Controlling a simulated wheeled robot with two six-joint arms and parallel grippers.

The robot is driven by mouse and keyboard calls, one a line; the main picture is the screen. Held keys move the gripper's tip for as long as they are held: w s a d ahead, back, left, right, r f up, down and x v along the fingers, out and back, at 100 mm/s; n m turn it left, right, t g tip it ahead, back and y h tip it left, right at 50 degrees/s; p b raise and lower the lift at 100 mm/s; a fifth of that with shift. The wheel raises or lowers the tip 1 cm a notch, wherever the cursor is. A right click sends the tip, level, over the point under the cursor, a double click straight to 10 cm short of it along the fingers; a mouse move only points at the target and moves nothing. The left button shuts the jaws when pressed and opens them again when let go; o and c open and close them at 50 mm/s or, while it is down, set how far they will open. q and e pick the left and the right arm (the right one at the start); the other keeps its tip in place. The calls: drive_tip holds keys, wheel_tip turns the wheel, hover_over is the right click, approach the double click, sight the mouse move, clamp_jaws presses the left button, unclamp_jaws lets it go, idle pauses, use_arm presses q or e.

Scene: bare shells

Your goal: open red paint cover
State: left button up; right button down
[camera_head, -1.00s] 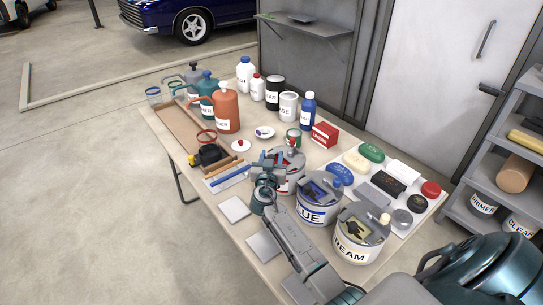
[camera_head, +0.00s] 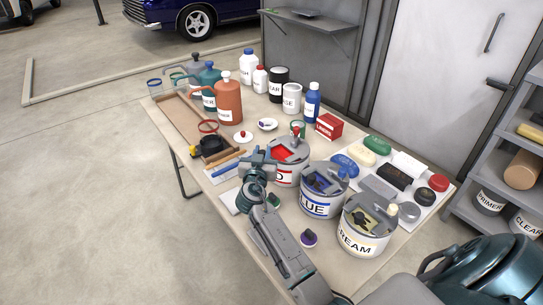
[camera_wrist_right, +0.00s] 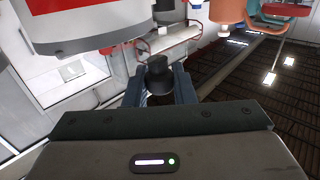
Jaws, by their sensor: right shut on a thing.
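The red paint can (camera_head: 290,175) stands on the table, a white can with a grey top and a red label. A bright red patch shows in its top, and a red knob stands at its back edge. My right gripper (camera_head: 262,156) is at the left side of this can's top. In the right wrist view, the gripper (camera_wrist_right: 158,88) is shut on a dark round knob (camera_wrist_right: 158,72). The can's grey rim and red label (camera_wrist_right: 85,35) show close by at upper left. Whether the knob is joined to the can's cover I cannot tell. My left gripper is out of view.
The blue can (camera_head: 321,203) and cream can (camera_head: 362,240) stand to the right, close together. Jugs, such as an orange one (camera_head: 229,102), bottles and a wooden tray (camera_head: 175,122) fill the back left. Colored blocks lie at right.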

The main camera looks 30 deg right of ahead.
drive_tip(key=shift+a+f+b, duration=0.2)
drive_tip(key=shift+a+b, duration=0.1)
drive_tip(key=shift+a, duration=0.35)
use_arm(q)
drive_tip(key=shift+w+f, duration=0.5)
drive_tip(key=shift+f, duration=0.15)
use_arm(e)
drive_tip(key=shift+s+a+r, duration=0.1)
drive_tip(key=shift+a+r, duration=0.1)
drive_tip(key=shift+a, duration=0.05)
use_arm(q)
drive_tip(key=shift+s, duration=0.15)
use_arm(e)
drive_tip(key=c, duration=1.3)
unclamp_jaws()
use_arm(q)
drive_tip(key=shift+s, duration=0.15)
use_arm(e)
drive_tip(key=shift+o, duration=0.2)
